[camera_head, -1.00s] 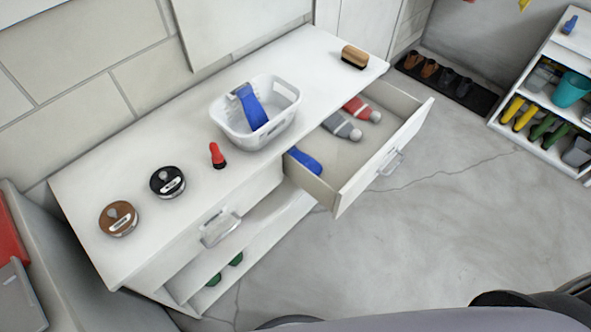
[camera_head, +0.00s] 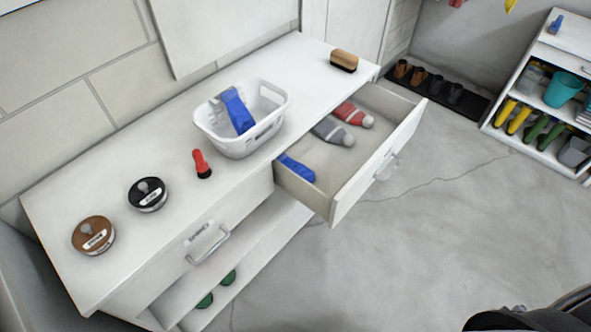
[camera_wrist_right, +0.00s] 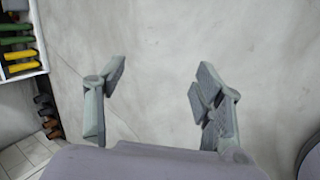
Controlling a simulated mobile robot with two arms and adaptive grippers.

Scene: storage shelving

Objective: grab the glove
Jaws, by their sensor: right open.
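A blue cloth item (camera_head: 238,112), possibly the glove, lies in a white basket (camera_head: 212,139) on the dresser top and leans over its edge. Another blue item (camera_head: 297,167) lies in the open drawer (camera_head: 336,193), partly hidden by its near side. A grey item (camera_head: 332,131) and a red item (camera_head: 354,115), both with pale ends and sock-like, lie deeper in the drawer. I cannot tell for sure which is a glove. My right gripper (camera_wrist_right: 160,95) is open and empty above bare floor, away from these items. My left gripper is not in view.
A brown tin (camera_head: 93,236), a black tin (camera_head: 147,195), a small red-and-black bottle (camera_head: 202,164) and a brush (camera_head: 344,61) stand on the dresser top. A shoe rack (camera_head: 545,95) and a mat with shoes (camera_head: 440,85) are at right. The floor between is clear.

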